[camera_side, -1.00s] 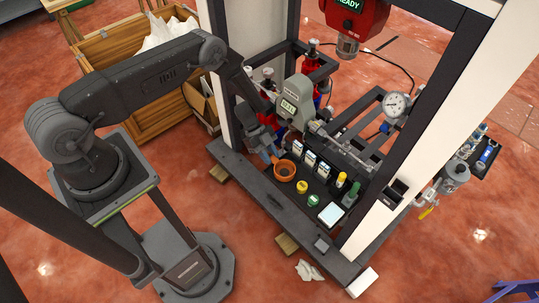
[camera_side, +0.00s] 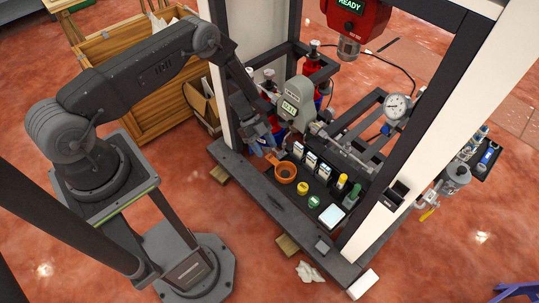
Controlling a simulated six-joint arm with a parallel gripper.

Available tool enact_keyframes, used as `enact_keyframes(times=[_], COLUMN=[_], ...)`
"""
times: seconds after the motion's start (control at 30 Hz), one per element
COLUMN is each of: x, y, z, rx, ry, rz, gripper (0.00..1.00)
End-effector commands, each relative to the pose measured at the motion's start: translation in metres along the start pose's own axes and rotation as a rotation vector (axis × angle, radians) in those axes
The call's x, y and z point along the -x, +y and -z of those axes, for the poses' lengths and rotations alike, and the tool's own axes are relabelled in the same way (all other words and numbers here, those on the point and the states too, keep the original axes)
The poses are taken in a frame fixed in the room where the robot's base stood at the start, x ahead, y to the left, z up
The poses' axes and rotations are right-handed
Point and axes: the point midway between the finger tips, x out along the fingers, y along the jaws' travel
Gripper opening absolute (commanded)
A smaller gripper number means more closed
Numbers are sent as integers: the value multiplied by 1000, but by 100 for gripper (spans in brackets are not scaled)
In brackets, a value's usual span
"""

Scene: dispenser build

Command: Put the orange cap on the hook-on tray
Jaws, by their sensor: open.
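A round orange piece (camera_side: 285,172) with a dark hollow centre lies at the left end of the black bench surface. A small orange part (camera_side: 272,158) shows at its upper left; I cannot tell whether it is joined to the round piece, or which of the two is the orange cap. My gripper (camera_side: 266,150) is open, just above and left of the orange parts. Its fingertips are small here, and contact cannot be made out. A dark tray (camera_side: 487,160) holding small bottles hangs outside the frame at the right; it looks like the hook-on tray.
A yellow cap (camera_side: 303,188), a green cap (camera_side: 314,201) and a white pad (camera_side: 331,216) lie right of the orange piece. Several labelled bottles stand behind them. A grey gauge head (camera_side: 291,107) stands close to my gripper. A white post (camera_side: 415,155) rises before the right-hand tray.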

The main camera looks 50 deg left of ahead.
Motion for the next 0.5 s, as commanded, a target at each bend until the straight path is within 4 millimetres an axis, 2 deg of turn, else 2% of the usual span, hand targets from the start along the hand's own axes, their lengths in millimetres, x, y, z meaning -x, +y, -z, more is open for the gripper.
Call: enact_keyframes(times=[0.03, 0.2, 0.33, 0.5], x=[13, 47, 65, 79], y=[-1, -1, -1, -3], z=[0, 0, 0, 3], rx=[0, 1, 1, -1], ry=[-1, -1, 0, -5], rz=[4, 4, 2, 14], gripper=[50, 50, 50, 50])
